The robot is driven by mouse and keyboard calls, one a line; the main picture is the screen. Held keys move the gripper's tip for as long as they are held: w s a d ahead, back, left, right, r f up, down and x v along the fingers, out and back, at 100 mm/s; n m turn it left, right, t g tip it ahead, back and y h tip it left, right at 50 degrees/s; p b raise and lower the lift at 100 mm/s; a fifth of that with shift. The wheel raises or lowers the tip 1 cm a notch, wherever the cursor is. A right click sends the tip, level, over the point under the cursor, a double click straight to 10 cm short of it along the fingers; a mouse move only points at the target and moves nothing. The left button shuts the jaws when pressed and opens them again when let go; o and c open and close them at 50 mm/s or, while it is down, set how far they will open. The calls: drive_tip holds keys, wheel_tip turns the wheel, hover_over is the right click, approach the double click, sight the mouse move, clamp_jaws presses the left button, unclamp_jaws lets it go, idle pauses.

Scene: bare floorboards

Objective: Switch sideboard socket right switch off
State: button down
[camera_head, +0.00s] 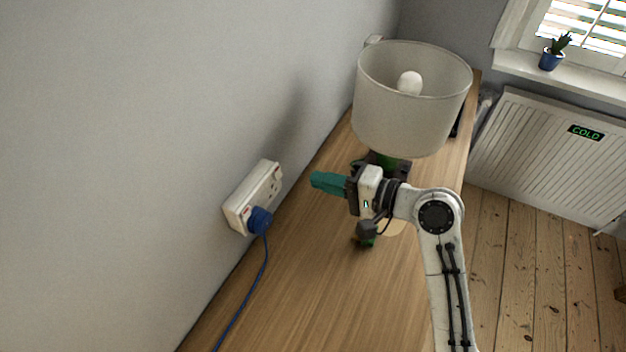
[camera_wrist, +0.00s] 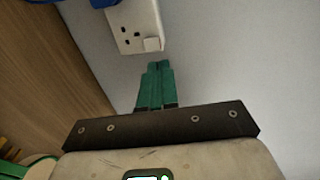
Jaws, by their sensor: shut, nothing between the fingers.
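The white double socket (camera_head: 248,204) is on the grey wall just above the sideboard (camera_head: 310,275). A blue plug (camera_head: 260,220) fills its near left half; the right half has empty holes. In the wrist view the socket's empty half (camera_wrist: 124,20) shows, with a small white rocker switch (camera_wrist: 152,44) at its corner. I cannot tell which way the switch is tilted. My gripper (camera_head: 314,180) has teal fingers, shut and empty, pointing at the wall to the right of the socket. In the wrist view the fingertips (camera_wrist: 158,65) are just below the switch, apparently apart from it.
A lamp with a large pale shade (camera_head: 410,110) stands on the sideboard behind my gripper. A blue cable (camera_head: 245,295) runs from the plug along the wall side. A radiator (camera_head: 545,155) and a potted cactus (camera_head: 552,55) are at the right.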

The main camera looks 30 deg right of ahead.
drive_tip(key=shift+r+b+v, duration=0.1)
drive_tip(key=shift+r+v, duration=0.15)
drive_tip(key=shift+v, duration=0.7)
drive_tip(key=shift+r+b+v, duration=0.1)
drive_tip(key=shift+r+v, duration=0.1)
drive_tip(key=shift+v, duration=0.75)
drive_tip(key=shift+r+b+v, duration=0.1)
drive_tip(key=shift+r+v, duration=0.15)
drive_tip(key=shift+v, duration=0.75)
drive_tip(key=shift+w+a, duration=0.1)
